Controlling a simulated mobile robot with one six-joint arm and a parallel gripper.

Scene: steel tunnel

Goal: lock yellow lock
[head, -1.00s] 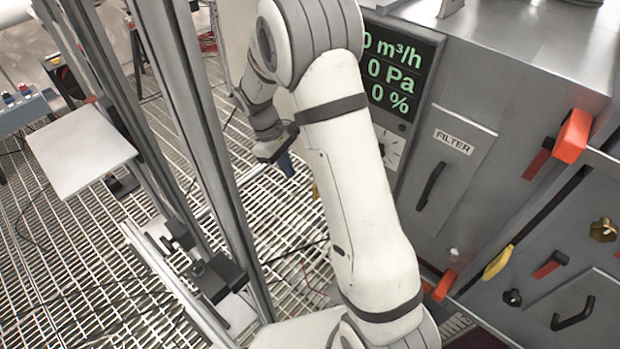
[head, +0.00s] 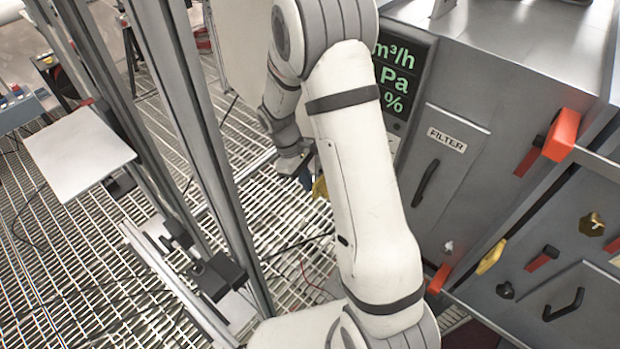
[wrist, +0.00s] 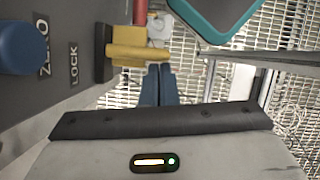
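The yellow lock handle (wrist: 140,53) sticks out from a dark mount on the grey panel in the wrist view, beside a LOCK label (wrist: 73,62). In the head view a yellow piece (head: 320,188) shows beside my gripper (head: 304,176), partly hidden by my arm. My gripper's blue fingers (wrist: 157,84) are close together in the wrist view, with nothing seen between them. Their tips are at the near edge of the yellow handle, towards its free end. I cannot tell whether they touch it.
A blue knob (wrist: 20,48) with a ZERO label is on the same panel. A red part (wrist: 140,12) and a teal-edged object (wrist: 215,15) lie beyond the handle. Metal posts (head: 190,110) stand left of my arm. The grey FILTER cabinet (head: 470,120) is to the right.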

